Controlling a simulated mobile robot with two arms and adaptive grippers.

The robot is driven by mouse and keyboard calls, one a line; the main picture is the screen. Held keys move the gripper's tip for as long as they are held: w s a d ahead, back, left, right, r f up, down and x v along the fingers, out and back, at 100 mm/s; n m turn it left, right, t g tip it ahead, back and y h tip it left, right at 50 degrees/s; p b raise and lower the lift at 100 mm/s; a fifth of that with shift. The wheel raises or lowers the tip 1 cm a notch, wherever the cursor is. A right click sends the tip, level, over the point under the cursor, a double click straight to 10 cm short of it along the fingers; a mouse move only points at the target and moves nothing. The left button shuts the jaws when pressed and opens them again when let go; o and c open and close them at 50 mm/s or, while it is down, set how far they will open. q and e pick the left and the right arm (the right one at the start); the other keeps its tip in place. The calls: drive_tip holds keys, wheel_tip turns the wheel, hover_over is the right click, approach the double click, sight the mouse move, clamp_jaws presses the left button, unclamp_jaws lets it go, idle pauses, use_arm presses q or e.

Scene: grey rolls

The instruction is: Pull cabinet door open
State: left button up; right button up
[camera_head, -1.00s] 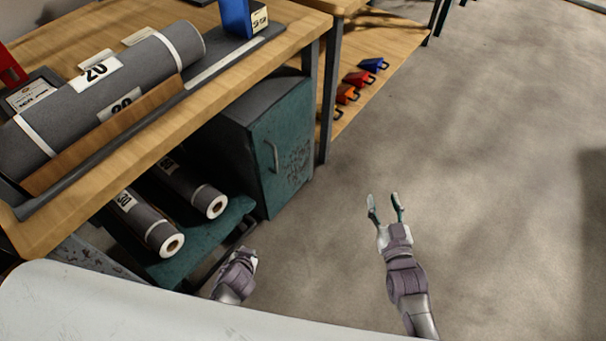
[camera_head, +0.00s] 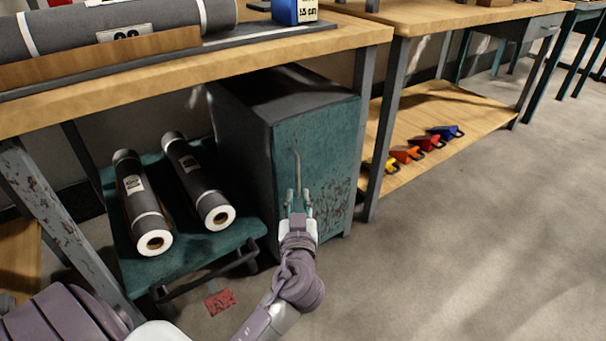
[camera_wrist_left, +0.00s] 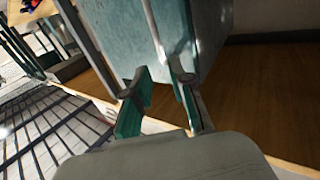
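The cabinet (camera_head: 245,130) is a dark box under the workbench, and its worn teal door (camera_head: 335,150) faces the room and looks shut. A thin vertical handle (camera_head: 296,168) is on the door's left part. My left gripper (camera_head: 299,200) is at the handle's lower end, with its two fingers apart. In the left wrist view, the gripper (camera_wrist_left: 160,90) shows a gap between its fingers, and the pale handle bar (camera_wrist_left: 152,28) runs down toward that gap. I cannot tell whether the fingers touch it. My right gripper is out of view.
A teal cart (camera_head: 185,255) with two grey rolls stands left of the cabinet. A bench leg (camera_head: 387,135) rises close to the door's right side. A red floor item (camera_head: 220,301) lies near the cart. Open floor (camera_head: 460,265) is at the right.

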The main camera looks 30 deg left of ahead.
sight(298, 168)
use_arm(q)
drive_tip(key=b+x, duration=0.2)
drive_tip(key=x, duration=1)
drive_tip(key=shift+b, duration=0.3)
clamp_jaws()
